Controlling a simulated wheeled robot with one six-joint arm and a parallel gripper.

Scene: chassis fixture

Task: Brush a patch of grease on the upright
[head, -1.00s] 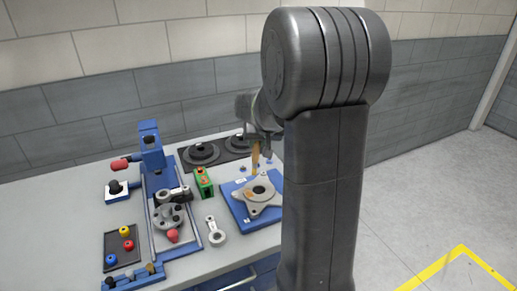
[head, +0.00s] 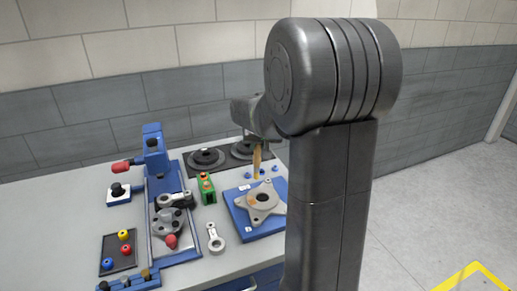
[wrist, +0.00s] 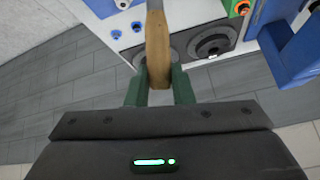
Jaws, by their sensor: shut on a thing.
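My gripper (wrist: 158,88) is shut on the wooden handle of a brush (wrist: 156,40). In the head view the brush (head: 257,160) hangs upright behind the blue plate at the right of the bench; its lower end is hard to make out. A grey lobed metal part (head: 265,208) with a round centre hole lies on that blue plate (head: 243,222). Another grey metal part (head: 168,222) sits in the blue fixture (head: 155,150) at the left. I cannot tell for certain which is the upright, and no grease patch is clear.
A green block with orange tops (head: 207,188) stands between fixture and plate. Round black parts (head: 205,158) lie on a dark mat behind. A dark tray (head: 118,252) holds coloured pieces at the left.

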